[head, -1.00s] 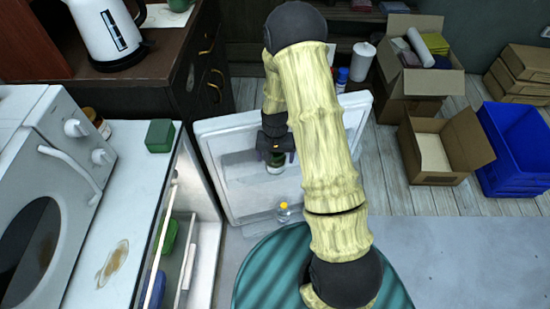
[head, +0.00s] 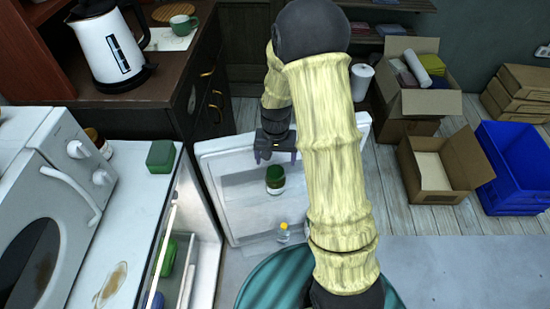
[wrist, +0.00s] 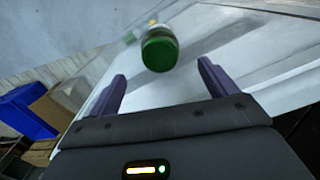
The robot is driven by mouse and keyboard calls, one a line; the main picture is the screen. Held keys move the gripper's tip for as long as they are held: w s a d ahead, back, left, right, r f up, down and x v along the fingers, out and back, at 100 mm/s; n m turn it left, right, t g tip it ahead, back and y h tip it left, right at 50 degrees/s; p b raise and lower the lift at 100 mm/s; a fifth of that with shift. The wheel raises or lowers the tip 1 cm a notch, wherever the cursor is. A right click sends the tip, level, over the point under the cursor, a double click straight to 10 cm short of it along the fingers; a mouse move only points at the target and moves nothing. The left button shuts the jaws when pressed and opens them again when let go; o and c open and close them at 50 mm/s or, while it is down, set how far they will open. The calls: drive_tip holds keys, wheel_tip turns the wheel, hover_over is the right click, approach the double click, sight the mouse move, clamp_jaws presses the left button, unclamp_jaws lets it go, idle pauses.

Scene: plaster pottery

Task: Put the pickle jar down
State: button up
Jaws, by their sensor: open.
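The pickle jar (head: 275,179) has a dark green lid and stands on the inner side of the open white fridge door (head: 215,155), seemingly on a door shelf. My gripper (head: 275,157) is above the jar, open and empty, apart from it. In the wrist view the jar (wrist: 160,49) shows its green lid beyond the two purple fingers of my gripper (wrist: 162,88), with a gap between. The jar's base is hard to make out.
A small bottle with a yellow cap (head: 283,233) stands lower on the door. A white counter with a green box (head: 161,155) is at the left. A teal round surface (head: 262,285) is in front. A blue crate (head: 512,165) and an open cardboard box (head: 437,175) stand at the right.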

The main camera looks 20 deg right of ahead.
drive_tip(key=shift+r, duration=0.1)
drive_tip(key=s+r+n+t, duration=0.2)
drive_tip(key=s+r+n, duration=0.1)
drive_tip(key=s+r, duration=0.9)
drive_tip(key=shift+s+r+n+t, duration=0.3)
drive_tip(key=shift+s+n, duration=0.1)
drive_tip(key=shift+s, duration=0.85)
